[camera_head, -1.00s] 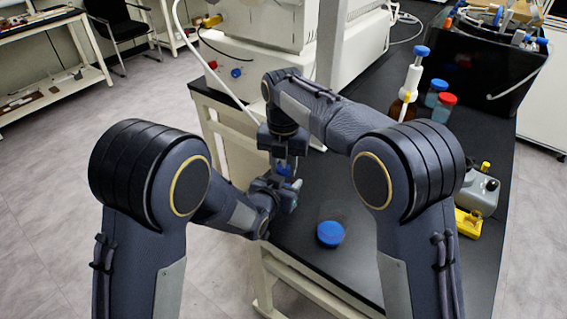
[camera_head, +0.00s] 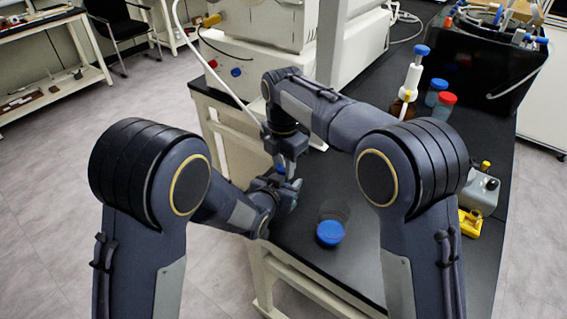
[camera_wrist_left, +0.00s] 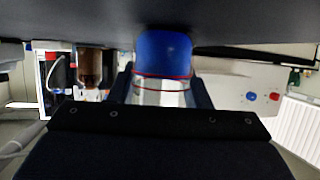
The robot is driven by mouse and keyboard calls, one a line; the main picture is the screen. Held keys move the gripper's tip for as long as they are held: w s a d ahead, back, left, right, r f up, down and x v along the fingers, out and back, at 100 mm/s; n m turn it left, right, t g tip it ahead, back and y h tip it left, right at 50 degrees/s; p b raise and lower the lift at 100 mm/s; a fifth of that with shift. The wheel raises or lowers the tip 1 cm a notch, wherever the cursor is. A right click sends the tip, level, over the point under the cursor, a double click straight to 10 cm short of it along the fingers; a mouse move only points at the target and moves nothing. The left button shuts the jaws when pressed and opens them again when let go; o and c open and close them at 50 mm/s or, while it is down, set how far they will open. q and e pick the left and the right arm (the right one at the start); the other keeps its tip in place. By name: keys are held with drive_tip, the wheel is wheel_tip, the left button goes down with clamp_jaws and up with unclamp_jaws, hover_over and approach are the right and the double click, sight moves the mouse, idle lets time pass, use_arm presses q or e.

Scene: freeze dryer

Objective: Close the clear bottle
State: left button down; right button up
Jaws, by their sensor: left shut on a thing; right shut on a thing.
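The clear bottle (camera_wrist_left: 160,96) shows in the left wrist view, upright between the dark fingers of my left gripper (camera_head: 288,188), which is shut on it. A blue cap (camera_wrist_left: 163,54) sits at the bottle's top, with thin red lines below it; how tightly it is seated I cannot tell. In the head view the blue cap (camera_head: 280,169) is a small patch between the two grippers. My right gripper (camera_head: 284,158) is directly above my left one and is shut on the cap. Most of the bottle is hidden in the head view.
A blue-capped jar (camera_head: 330,232) stands on the dark bench (camera_head: 365,255) near its front edge. A brown bottle with a dispenser (camera_head: 412,75), a red-capped bottle (camera_head: 445,104) and another blue-capped bottle (camera_head: 437,90) stand further right. A white machine (camera_head: 265,75) is behind my grippers.

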drive_tip(key=o, duration=1.1)
drive_tip(key=shift+r, duration=2.25)
drive_tip(key=shift+c, duration=0.4)
drive_tip(key=shift+r+n, duration=0.65)
drive_tip(key=shift+n, duration=0.55)
wheel_tip(320, 180, up, 2)
drive_tip(key=n, duration=0.4)
drive_tip(key=shift+r, duration=0.1)
